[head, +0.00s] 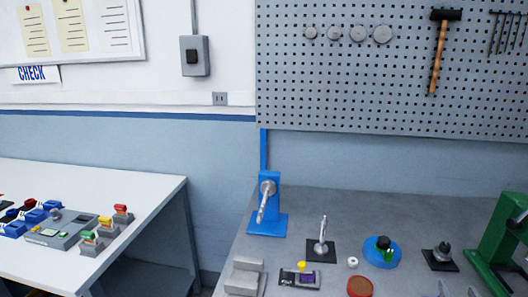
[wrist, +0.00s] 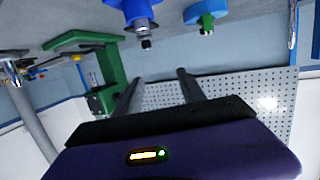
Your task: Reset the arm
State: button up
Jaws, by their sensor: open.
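My gripper (wrist: 158,86) shows in the wrist view, its two dark fingers spread apart with nothing between them. Its purple and black body fills the lower part of that view. The wrist view looks tilted or upside down, with the grey workbench surface along its top. The fingers appear clear of the bench items, in front of the pegboard (wrist: 240,105). My arm and gripper do not show in the head view.
The grey workbench (head: 300,210) holds a blue stand with a lever (head: 268,208), a silver lever on a black plate (head: 321,240), a blue round fixture (head: 382,251) and a green frame (head: 497,240). A white table (head: 130,185) with switches stands left, across a gap.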

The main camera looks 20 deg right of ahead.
jog(key=s+a+n+t+y, duration=0.2)
jog(key=a+n+t+y, duration=0.1)
jog(key=a, duration=0.8)
jog(key=s+a+n+t+y, duration=0.2)
jog(key=s+a+n+t, duration=0.1)
jog(key=a, duration=0.8)
jog(key=s+a+f+n+g+y, duration=0.1)
jog(key=s+a+y, duration=0.5)
jog(key=s+a, duration=0.8)
jog(key=shift+a+f+n+g, duration=0.35)
jog(key=shift+f+n, duration=0.45)
jog(key=shift+n, duration=0.3)
